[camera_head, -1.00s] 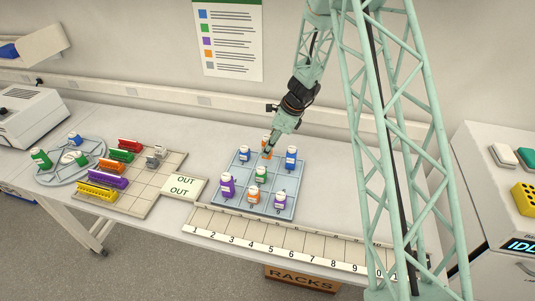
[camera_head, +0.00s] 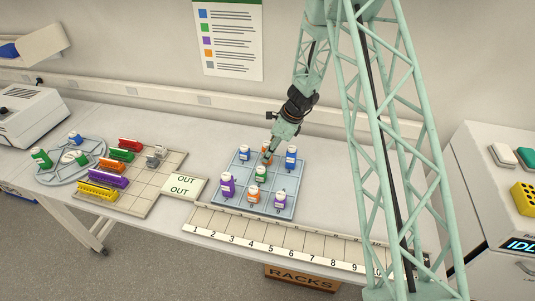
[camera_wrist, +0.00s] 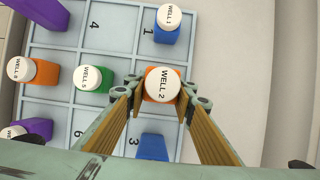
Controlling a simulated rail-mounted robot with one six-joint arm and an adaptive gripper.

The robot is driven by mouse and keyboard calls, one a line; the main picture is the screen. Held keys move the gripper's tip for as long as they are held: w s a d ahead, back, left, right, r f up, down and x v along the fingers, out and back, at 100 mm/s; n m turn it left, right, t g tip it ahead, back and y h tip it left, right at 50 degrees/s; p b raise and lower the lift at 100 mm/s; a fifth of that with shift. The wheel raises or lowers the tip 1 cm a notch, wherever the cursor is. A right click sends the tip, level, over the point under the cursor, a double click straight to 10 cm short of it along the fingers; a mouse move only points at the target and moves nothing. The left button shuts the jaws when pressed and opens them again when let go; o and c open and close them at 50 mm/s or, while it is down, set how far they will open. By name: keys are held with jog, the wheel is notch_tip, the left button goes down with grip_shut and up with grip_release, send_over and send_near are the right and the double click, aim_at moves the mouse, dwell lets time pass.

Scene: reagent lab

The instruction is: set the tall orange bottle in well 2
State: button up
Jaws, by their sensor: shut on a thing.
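The tall orange bottle (camera_wrist: 163,84) is between my gripper's fingers (camera_wrist: 158,98) in the wrist view, its white cap reading WELL 2. In the head view the orange bottle (camera_head: 266,147) shows partly behind my gripper (camera_head: 268,155), at the back middle of the blue-grey well tray (camera_head: 242,178). My gripper is shut on it. In the wrist view the bottle lies between the wells marked 1 and 3, at the well 2 position. I cannot tell whether its base touches the tray floor.
Blue bottles (camera_head: 244,153) (camera_head: 291,156) stand either side at the back. A green bottle (camera_head: 260,174) stands in the centre; purple (camera_head: 228,185) and orange (camera_head: 253,195) bottles stand in front. A numbered strip (camera_head: 270,238) runs along the bench's front. The OUT card (camera_head: 184,187) lies left.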

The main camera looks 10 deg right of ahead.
jog(key=shift+f, duration=0.2)
jog(key=o, duration=0.8)
jog(key=shift+o, duration=0.2)
jog(key=shift+r, duration=0.2)
jog(key=v, duration=1.2)
jog(key=shift+s, duration=0.1)
dwell(0.4)
